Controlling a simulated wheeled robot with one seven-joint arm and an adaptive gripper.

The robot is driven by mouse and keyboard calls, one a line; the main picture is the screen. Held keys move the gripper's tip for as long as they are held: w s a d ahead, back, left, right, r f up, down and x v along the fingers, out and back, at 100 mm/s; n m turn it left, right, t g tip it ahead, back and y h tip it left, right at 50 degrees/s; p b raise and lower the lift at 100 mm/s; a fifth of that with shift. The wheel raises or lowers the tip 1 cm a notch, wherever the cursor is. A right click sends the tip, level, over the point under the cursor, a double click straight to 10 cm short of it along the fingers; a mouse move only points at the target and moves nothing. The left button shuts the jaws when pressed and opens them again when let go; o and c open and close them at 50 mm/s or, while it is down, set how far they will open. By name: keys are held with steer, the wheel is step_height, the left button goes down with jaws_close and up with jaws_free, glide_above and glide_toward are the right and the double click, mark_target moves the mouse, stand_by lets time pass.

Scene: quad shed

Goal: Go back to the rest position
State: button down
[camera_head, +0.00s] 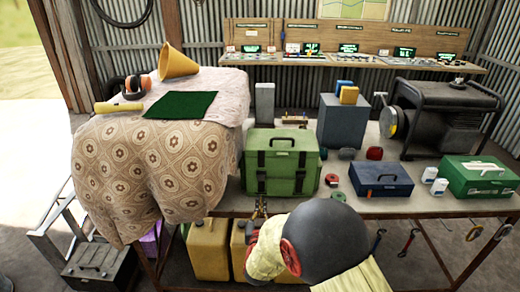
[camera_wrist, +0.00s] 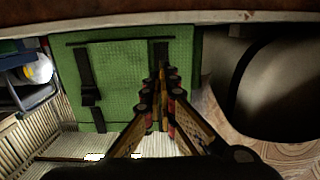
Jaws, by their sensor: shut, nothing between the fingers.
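My gripper (camera_head: 259,207) is at the table's front edge in the head view, just in front of the green case. In the wrist view my gripper (camera_wrist: 161,72) is shut and empty, its fingers together and pointing toward the case. The green case (camera_head: 281,166) stands upright on the table, with dark straps and a handle on top. It also shows in the wrist view (camera_wrist: 125,60), upside down. I cannot tell whether the fingertips touch it. My arm hides part of the table's front edge and the floor below.
The metal table (camera_head: 420,205) also bears a blue toolbox (camera_head: 381,182), a green toolbox (camera_head: 478,178) and a generator (camera_head: 445,115). A patterned cloth (camera_head: 150,175) covers the left end. Yellow cans (camera_head: 208,250) stand underneath.

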steer(key=s+a+f+n+g+y, duration=0.1)
steer(key=s+a+f+g, duration=0.15)
steer(key=f, duration=0.45)
steer(key=s+a+f+g+y, duration=0.1)
steer(key=s+f+g, duration=0.3)
steer(key=f, duration=0.2)
steer(key=s+r+n+g+y, duration=0.15)
steer(key=s+g, duration=0.35)
steer(key=s, duration=0.5)
steer(key=s+d+r+g+h+p, duration=0.1)
steer(key=s+d+r+g+p, duration=0.1)
steer(key=s+d+r, duration=0.65)
steer(key=s+d+r+g+h+p, duration=0.1)
steer(key=s+d+r+g, duration=0.1)
steer(key=s+d+r, duration=0.65)
steer(key=s+d+r+m+t+p, duration=0.1)
steer(key=s+d+r+t, duration=0.1)
steer(key=r, duration=0.5)
steer(key=s+d+r+m+t, duration=0.1)
steer(key=s+r, duration=0.3)
steer(key=r, duration=0.4)
steer(key=shift+d+t+h+p, duration=0.4)
steer(key=shift+d+t+h, duration=0.05)
steer(key=shift+d, duration=0.4)
steer(key=shift+s, duration=0.1)
